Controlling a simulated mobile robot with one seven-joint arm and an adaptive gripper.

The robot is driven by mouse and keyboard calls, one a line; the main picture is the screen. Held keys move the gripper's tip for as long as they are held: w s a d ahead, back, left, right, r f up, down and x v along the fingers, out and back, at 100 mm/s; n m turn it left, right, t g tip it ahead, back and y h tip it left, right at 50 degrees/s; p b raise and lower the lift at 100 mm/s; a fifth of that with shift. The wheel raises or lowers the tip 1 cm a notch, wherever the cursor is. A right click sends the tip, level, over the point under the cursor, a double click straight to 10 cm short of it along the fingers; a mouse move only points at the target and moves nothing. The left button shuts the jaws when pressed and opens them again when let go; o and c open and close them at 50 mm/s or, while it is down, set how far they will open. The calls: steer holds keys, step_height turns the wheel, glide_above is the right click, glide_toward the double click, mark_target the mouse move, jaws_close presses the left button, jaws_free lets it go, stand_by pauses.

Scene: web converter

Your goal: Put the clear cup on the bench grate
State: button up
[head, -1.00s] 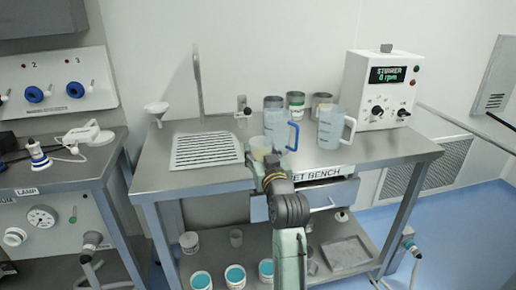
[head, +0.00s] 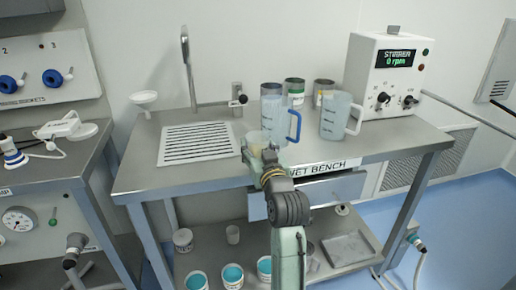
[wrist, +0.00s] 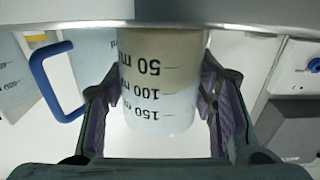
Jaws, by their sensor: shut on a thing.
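My gripper (head: 258,155) is shut on the clear cup (head: 257,140), at the front edge of the bench. In the wrist view the clear cup (wrist: 160,90) sits between the two fingers (wrist: 160,112), its printed ml marks upside down in the picture. The bench grate (head: 198,144), a pale slotted panel, lies on the bench top just left of the cup. Nothing stands on the grate. The cup's lower part is hidden by the gripper in the head view.
A blue-handled jug (head: 276,115) stands close behind the cup, with a clear-handled jug (head: 336,117) to its right and canisters (head: 294,92) behind. A tap (head: 188,70) rises behind the grate. A white funnel (head: 145,99) stands at the back left. The stirrer box (head: 390,75) is farther right.

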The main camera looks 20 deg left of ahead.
steer(key=shift+f, duration=0.2)
steer(key=o, duration=1.4)
steer(key=shift+c, duration=0.2)
steer(key=shift+r, duration=0.1)
steer(key=shift+r, duration=0.2)
steer(key=p+v, duration=0.1)
steer(key=v, duration=1.1)
steer(key=shift+f, duration=0.1)
